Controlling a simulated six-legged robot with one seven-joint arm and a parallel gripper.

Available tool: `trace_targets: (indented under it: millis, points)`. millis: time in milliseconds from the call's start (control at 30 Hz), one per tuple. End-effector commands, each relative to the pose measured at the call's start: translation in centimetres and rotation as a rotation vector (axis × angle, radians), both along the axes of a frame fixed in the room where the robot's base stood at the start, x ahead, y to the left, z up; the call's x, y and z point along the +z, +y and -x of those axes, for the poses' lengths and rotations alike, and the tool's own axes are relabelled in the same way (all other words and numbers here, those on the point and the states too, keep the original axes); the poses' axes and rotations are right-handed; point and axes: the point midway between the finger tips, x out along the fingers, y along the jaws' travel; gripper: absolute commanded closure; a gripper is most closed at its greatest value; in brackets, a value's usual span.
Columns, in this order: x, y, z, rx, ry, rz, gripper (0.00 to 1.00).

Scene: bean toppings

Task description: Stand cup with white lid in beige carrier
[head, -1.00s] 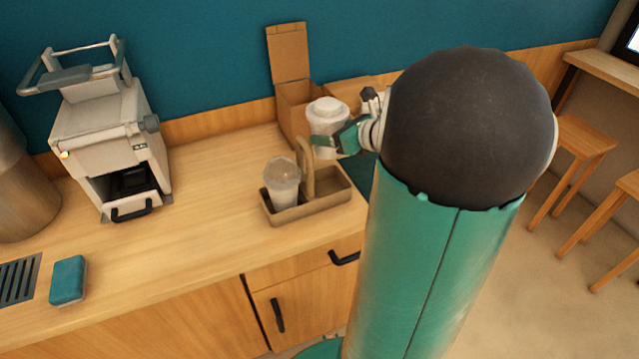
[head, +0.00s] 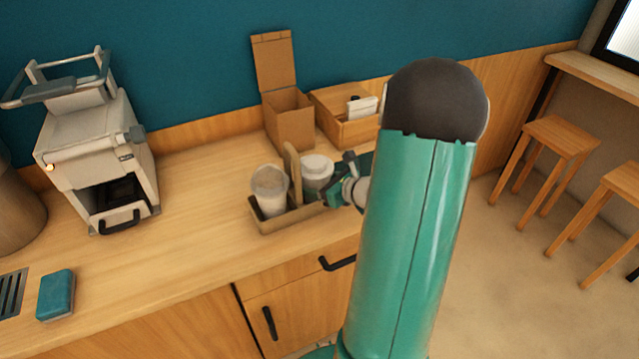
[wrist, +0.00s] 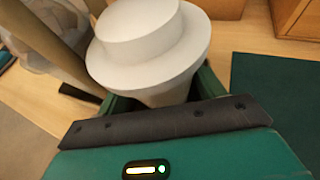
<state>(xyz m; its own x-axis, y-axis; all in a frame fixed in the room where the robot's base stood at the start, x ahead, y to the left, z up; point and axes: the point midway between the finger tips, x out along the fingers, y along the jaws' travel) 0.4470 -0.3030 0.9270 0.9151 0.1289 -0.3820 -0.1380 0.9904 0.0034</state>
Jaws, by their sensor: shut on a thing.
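The white-lidded cup (head: 317,172) is at the right side of the beige carrier (head: 262,224), right of the carrier's upright handle (head: 292,170). My gripper (head: 338,190) is shut on this cup from the right. In the wrist view the cup's white lid (wrist: 150,45) fills the upper middle, with the green fingers around the cup below it. The cup looks upright and low in the right compartment; its base is hidden by the carrier wall and gripper, so I cannot tell whether it touches the bottom. A clear-lidded cup (head: 270,190) stands in the left compartment.
An open cardboard box (head: 288,118) and a wooden box (head: 345,125) with white packets stand behind. A coffee machine (head: 100,150) is at left, a blue sponge (head: 56,295) at front left. A dark green mat (wrist: 270,95) lies right of the cup. Counter left of the carrier is clear.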

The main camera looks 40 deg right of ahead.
Motion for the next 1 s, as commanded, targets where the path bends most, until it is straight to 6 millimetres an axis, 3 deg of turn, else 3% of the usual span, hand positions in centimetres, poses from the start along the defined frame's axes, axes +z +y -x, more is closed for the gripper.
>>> trace_targets:
  millis: [233, 267, 300, 667, 867, 1000]
  points:
    - [-0.3, 0.0, 0.0, 0.001, -0.001, -0.001, 0.45]
    - [-0.3, 0.0, 0.0, 0.000, 0.000, 0.000, 0.26]
    - [-0.2, 0.0, 0.0, 0.000, 0.000, 0.000, 0.23]
    - [0.2, 0.0, 0.0, 0.001, -0.001, 0.002, 0.23]
    - [1.3, -0.5, 2.7, -0.003, -0.001, 0.002, 0.23]
    - [2.5, -0.9, 5.6, -0.003, 0.000, 0.002, 0.23]
